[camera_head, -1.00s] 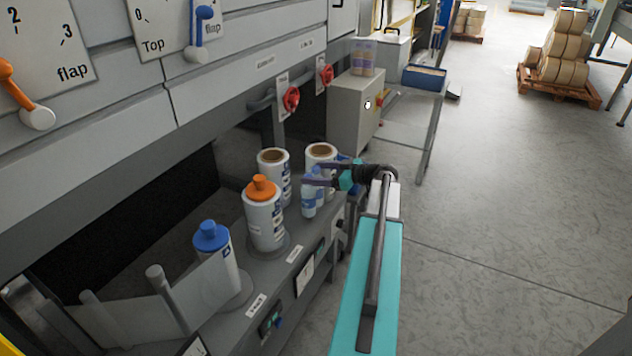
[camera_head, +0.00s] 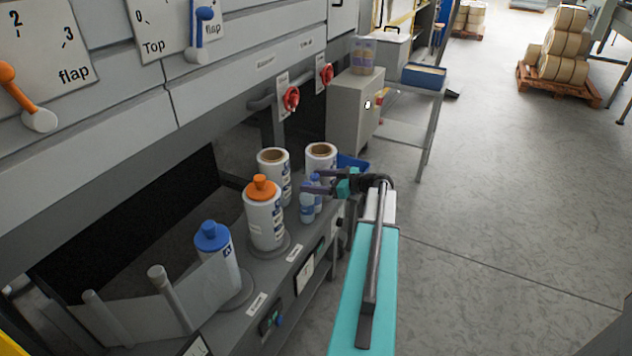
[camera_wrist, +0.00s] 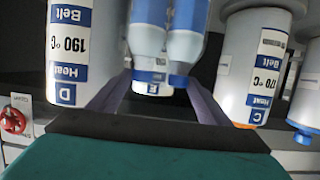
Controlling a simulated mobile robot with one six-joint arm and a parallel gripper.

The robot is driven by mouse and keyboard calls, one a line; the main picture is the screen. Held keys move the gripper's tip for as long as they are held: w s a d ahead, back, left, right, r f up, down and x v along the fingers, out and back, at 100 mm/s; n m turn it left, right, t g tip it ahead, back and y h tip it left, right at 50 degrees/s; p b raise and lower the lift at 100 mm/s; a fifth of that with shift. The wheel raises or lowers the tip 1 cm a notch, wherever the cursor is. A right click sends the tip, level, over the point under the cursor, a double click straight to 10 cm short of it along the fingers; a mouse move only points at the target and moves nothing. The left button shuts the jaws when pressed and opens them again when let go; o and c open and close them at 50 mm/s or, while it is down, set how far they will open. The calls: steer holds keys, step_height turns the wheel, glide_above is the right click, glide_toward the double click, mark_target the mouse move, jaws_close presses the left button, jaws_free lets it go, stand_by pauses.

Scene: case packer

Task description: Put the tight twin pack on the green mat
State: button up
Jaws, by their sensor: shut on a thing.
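The twin pack (camera_head: 307,207) is two small white and light-blue bottles side by side, beside the large rolls on the machine's ledge. My gripper (camera_head: 312,184) is shut on it from the right. In the wrist view the twin pack (camera_wrist: 150,38) stands between the two purple fingers of my gripper (camera_wrist: 163,92). I cannot tell whether its base touches the ledge. No green mat shows in either view.
An orange-capped roll (camera_head: 264,217), a blue-capped roll (camera_head: 222,258) and two open-core rolls (camera_head: 321,158) stand close by on the ledge. A blue bin (camera_head: 352,162) sits behind my gripper. Red knobs (camera_head: 291,98) hang above. Open floor (camera_head: 500,200) lies to the right.

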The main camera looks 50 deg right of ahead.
steer(key=o, duration=1.8)
steer(key=shift+c, duration=0.2)
steer(key=shift+s+r, duration=0.1)
steer(key=b+v, duration=0.2)
steer(key=v, duration=1)
steer(key=shift+b, duration=0.3)
steer(key=shift+o, duration=0.3)
steer(key=shift+d, duration=0.1)
